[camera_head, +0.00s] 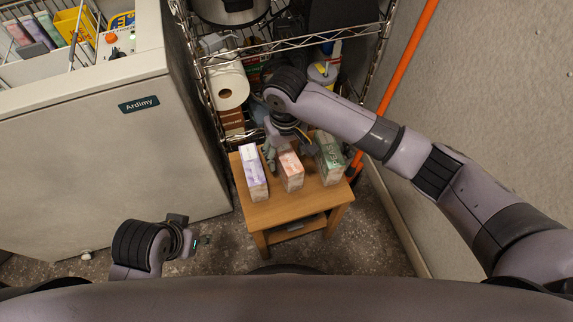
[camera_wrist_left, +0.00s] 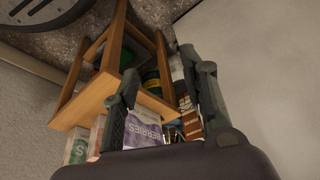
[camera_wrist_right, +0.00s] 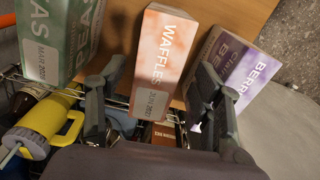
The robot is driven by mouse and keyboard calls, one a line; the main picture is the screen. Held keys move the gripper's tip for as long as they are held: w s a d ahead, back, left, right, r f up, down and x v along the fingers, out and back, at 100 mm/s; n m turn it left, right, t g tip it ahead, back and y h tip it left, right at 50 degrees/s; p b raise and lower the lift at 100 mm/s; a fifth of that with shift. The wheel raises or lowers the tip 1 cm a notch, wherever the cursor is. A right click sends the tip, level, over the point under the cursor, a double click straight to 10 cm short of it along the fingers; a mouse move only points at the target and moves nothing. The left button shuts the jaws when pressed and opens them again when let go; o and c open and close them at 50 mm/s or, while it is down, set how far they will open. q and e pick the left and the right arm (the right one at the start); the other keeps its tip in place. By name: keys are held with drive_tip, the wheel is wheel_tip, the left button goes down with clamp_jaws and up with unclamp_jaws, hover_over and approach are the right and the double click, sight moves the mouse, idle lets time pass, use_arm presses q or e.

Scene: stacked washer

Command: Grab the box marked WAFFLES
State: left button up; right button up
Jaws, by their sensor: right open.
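The orange and white WAFFLES box (camera_head: 291,171) stands in the middle of a small wooden table (camera_head: 286,212), between the purple BERRIES box (camera_head: 254,172) and the green PEAS box (camera_head: 329,160). My right gripper (camera_head: 288,153) is open at the back side of the WAFFLES box. In the right wrist view, the WAFFLES box (camera_wrist_right: 163,52) lies between the spread fingers, with gaps on both sides; no contact shows. My left gripper (camera_head: 203,241) is low, left of the table, empty. Its fingers are apart in the left wrist view (camera_wrist_left: 160,75).
A wire shelf rack (camera_head: 290,47) with a paper roll (camera_head: 228,86) and bottles stands behind the table. A white appliance (camera_head: 110,150) is at the left. An orange pole (camera_head: 408,55) leans by the right wall. Floor in front of the table is clear.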

drive_tip(key=shift+f, duration=0.85)
drive_tip(key=shift+f+b, duration=0.3)
drive_tip(key=shift+f, duration=0.05)
wheel_tip(320, 180, down, 3)
drive_tip(key=shift+w+d+b, duration=0.15)
drive_tip(key=shift+b, duration=0.7)
drive_tip(key=shift+f, duration=0.7)
use_arm(q)
drive_tip(key=w+t, duration=0.1)
drive_tip(key=w, duration=0.1)
drive_tip(key=w+d+t, duration=0.1)
drive_tip(key=w+t, duration=0.1)
drive_tip(key=w, duration=0.1)
drive_tip(key=shift+w+d+f+h, duration=0.1)
drive_tip(key=shift+w+d+h, duration=0.2)
drive_tip(key=shift+h, duration=0.1)
use_arm(e)
clamp_jaws()
